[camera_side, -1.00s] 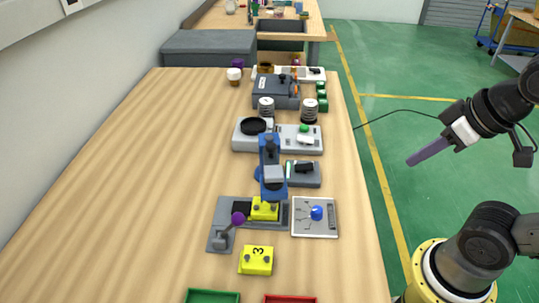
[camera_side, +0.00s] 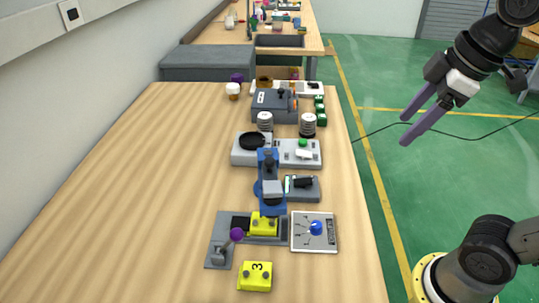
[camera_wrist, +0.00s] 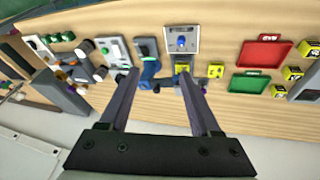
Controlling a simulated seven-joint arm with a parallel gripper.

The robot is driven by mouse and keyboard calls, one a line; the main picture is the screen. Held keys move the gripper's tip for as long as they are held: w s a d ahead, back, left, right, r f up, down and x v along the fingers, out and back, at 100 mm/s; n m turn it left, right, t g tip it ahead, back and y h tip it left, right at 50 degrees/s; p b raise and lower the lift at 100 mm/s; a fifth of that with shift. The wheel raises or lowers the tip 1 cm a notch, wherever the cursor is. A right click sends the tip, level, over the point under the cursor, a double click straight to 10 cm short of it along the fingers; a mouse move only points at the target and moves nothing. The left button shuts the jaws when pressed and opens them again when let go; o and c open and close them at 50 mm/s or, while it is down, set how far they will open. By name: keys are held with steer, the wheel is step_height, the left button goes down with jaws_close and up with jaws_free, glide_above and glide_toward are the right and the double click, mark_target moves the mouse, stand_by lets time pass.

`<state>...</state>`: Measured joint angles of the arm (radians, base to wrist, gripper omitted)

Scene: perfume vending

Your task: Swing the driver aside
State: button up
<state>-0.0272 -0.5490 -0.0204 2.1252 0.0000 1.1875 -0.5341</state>
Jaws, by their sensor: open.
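The driver appears to be the blue upright device (camera_side: 268,182) with a grey block on its front, standing mid-table. Its arm reaches over a yellow block (camera_side: 263,224) seated in a grey fixture (camera_side: 218,250). In the wrist view the blue device (camera_wrist: 148,70) is partly hidden by a finger. A lever with a purple ball (camera_side: 237,234) stands at the fixture's left. My gripper (camera_side: 405,130) is open and empty, high over the green floor to the right of the table, well apart from the driver. Its two fingers (camera_wrist: 158,75) also show in the wrist view.
A white panel with a blue knob (camera_side: 317,229) lies right of the fixture. A yellow block marked 3 (camera_side: 255,276) is in front. Behind the driver stand a grey unit with a black dish (camera_side: 252,143) and several other devices. The table's left side is clear.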

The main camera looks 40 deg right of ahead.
steer(key=w+a+r+n+g, duration=0.2)
steer(key=w+r+n, duration=0.25)
steer(key=w, duration=0.45)
steer(key=n+g, duration=0.3)
steer(key=n, duration=0.1)
glide_above(269, 160)
step_height(269, 160, down, 8)
step_height(269, 160, down, 13)
steer(key=shift+d, duration=0.1)
steer(key=shift+c, duration=0.3)
jaws_close()
steer(key=shift+r, duration=0.1)
